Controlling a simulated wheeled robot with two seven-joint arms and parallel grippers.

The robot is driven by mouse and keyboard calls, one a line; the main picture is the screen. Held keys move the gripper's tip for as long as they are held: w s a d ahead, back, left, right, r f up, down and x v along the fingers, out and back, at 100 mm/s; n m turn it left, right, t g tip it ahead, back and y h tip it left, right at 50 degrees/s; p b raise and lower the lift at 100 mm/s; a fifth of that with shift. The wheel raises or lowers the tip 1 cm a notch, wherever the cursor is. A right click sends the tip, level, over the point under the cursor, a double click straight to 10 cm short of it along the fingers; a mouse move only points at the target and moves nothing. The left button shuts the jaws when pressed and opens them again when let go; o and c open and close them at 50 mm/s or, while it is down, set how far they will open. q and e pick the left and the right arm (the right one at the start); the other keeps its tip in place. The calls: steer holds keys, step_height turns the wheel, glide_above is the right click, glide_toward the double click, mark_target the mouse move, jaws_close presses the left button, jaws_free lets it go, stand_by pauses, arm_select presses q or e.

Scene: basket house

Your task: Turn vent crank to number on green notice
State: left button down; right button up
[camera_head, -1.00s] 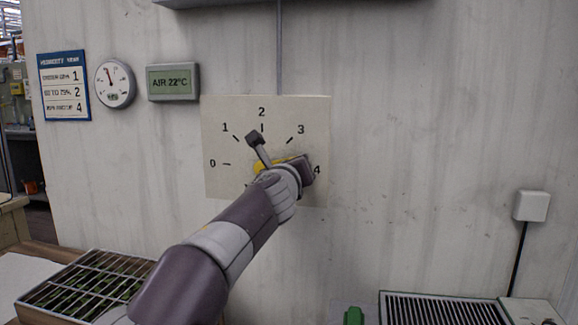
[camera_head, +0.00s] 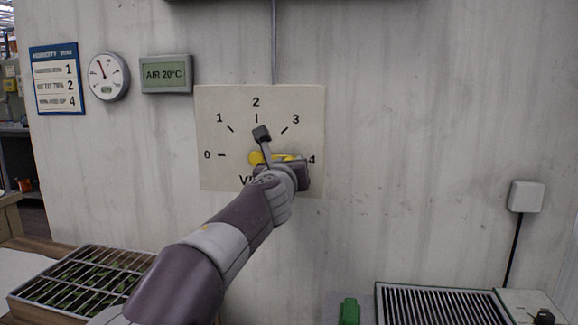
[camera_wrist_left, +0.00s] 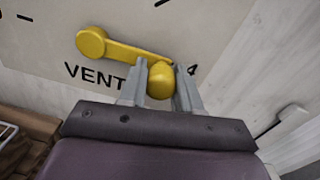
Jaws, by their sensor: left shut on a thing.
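The yellow vent crank (camera_head: 256,158) is on a pale wall panel (camera_head: 215,120) numbered 0 to 4. In the left wrist view its hub (camera_wrist_left: 91,42) is at the upper left and its arm points at the 4, the far right number. My left gripper (camera_head: 293,162) is shut on the crank's knob (camera_wrist_left: 160,82), which sits between its fingers in the wrist view. A notice (camera_head: 57,79) with a blue border, not green, hangs at the upper left; its lines end in 1, 2 and 4, and its small text is blurred. My right gripper is not in view.
A round gauge (camera_head: 108,77) and a display (camera_head: 166,74) reading AIR 20°C hang left of the panel. A barred tray (camera_head: 85,283) is at the lower left. A dark grille (camera_head: 440,305) and a green object (camera_head: 349,311) are at the lower right.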

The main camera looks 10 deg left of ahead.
arm_select(q)
steer(key=c, duration=0.8)
jaws_free()
steer(key=shift+f, duration=0.1)
steer(key=shift+s, duration=0.35)
steer(key=s+b, duration=0.2)
steer(key=s, duration=1)
